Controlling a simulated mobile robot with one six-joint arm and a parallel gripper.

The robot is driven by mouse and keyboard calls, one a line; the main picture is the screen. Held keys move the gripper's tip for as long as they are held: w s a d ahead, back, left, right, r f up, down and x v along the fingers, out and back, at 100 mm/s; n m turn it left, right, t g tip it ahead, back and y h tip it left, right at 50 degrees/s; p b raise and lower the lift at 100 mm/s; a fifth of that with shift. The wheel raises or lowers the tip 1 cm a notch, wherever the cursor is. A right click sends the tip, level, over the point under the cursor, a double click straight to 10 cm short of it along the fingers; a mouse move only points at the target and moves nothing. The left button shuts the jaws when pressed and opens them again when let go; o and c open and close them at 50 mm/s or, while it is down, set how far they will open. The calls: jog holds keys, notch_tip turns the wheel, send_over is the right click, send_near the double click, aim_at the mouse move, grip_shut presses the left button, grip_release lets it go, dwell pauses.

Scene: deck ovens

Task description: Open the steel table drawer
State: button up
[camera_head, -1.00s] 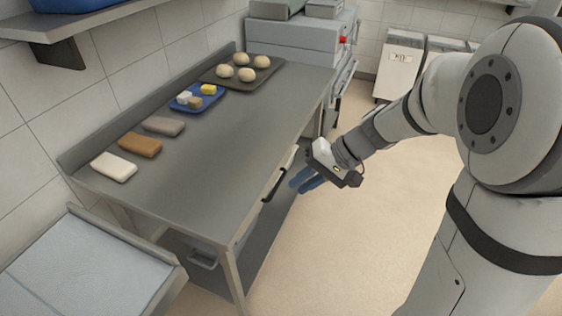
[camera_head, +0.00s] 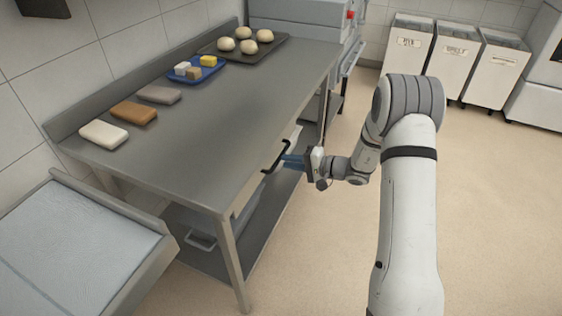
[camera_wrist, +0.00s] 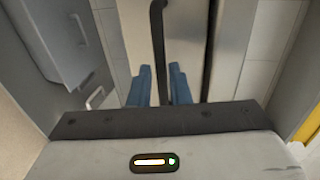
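The steel table (camera_head: 210,130) runs along the wall in the head view. Its drawer has a black bar handle (camera_head: 277,158) on the front under the tabletop edge; most of the drawer front is hidden below that edge. My gripper (camera_head: 287,161) is at the handle, its blue fingers pointing left at it. In the wrist view, the dark handle (camera_wrist: 157,40) runs between the two blue fingertips (camera_wrist: 160,72), which are apart and look open around it. I cannot tell whether either finger touches it. The drawer looks shut.
A blue tray (camera_head: 183,76), a dark tray of dough balls (camera_head: 272,54) and several blocks (camera_head: 134,112) sit on the tabletop. A lower shelf (camera_head: 262,215) is under it. White bins (camera_head: 452,58) stand at the back. The floor at right is clear.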

aim_at(279, 159)
jog(key=shift+x, duration=2.15)
jog(key=shift+c, duration=0.4)
grip_shut()
